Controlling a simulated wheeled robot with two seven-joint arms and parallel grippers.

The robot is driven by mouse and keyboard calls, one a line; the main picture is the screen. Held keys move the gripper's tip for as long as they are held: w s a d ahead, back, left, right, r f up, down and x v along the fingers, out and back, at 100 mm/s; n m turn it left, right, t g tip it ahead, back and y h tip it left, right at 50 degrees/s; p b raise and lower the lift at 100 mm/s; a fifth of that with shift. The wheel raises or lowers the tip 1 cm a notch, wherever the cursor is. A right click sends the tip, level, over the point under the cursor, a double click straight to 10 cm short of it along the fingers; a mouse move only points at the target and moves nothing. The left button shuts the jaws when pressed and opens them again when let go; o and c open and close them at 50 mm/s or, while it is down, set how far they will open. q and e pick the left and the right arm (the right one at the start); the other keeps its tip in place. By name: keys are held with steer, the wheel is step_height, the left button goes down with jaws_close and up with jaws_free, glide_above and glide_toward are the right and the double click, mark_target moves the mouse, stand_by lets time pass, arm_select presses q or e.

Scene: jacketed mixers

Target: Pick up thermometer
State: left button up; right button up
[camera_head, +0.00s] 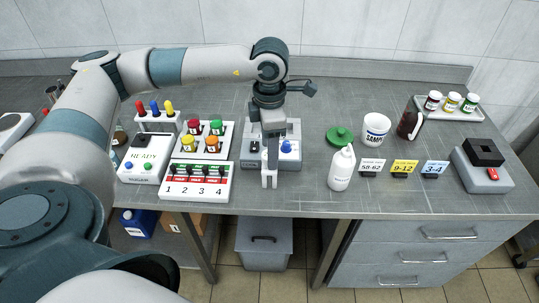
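I cannot make out a thermometer for certain. My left gripper (269,181) points down at the middle of the bench, in front of a grey device (289,160) with a blue knob (287,146). My gripper and wrist hide part of this device. The two pale fingertips are close together; whether they are apart or hold anything is too small to tell. A white rack (158,123) at the left holds upright pieces with red, blue and yellow tops. My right gripper is not in view.
Left of my gripper stand a READY timer box (143,165), a tray of colour-capped jars (202,141) and a numbered panel (195,187). To the right are a wash bottle (341,168), a SAMPLE cup (376,129), label cards (404,167) and a grey device (484,176).

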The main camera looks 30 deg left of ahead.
arm_select(q)
steer(key=shift+f, duration=1.2)
steer(key=c, duration=1.1)
